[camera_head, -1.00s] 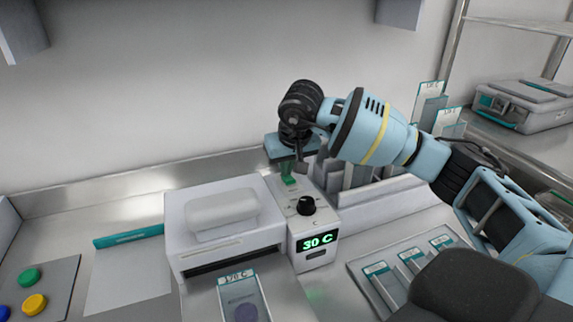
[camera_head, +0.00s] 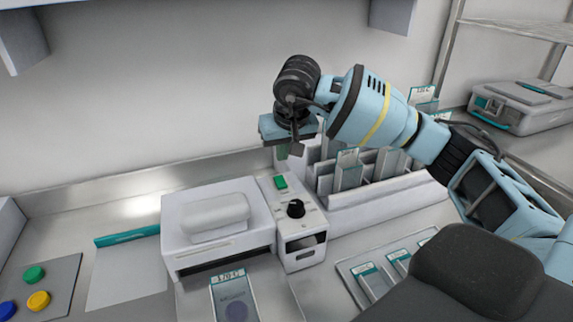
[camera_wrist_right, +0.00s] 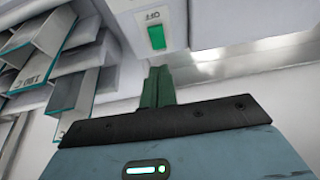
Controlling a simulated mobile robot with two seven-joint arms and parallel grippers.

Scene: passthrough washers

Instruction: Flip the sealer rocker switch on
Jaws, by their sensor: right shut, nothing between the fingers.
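The sealer (camera_head: 218,232) is a white machine with a control box (camera_head: 299,228) on its right side. The green rocker switch (camera_head: 281,182) is on top of the box, behind a black knob (camera_head: 295,208). The display (camera_head: 300,243) on the box front is dark. My right gripper (camera_head: 283,152) is shut and empty, above and behind the switch. In the right wrist view, its green fingers (camera_wrist_right: 157,87) point toward the switch (camera_wrist_right: 156,37), with a visible gap. A label beside the switch appears upside down, perhaps "OFF". My left gripper is out of view.
A rack of upright pouches (camera_head: 350,175) stands right of the box, close to my right arm. A tray of labelled pouches (camera_head: 368,280) lies at front right. Coloured buttons (camera_head: 38,300) are at left.

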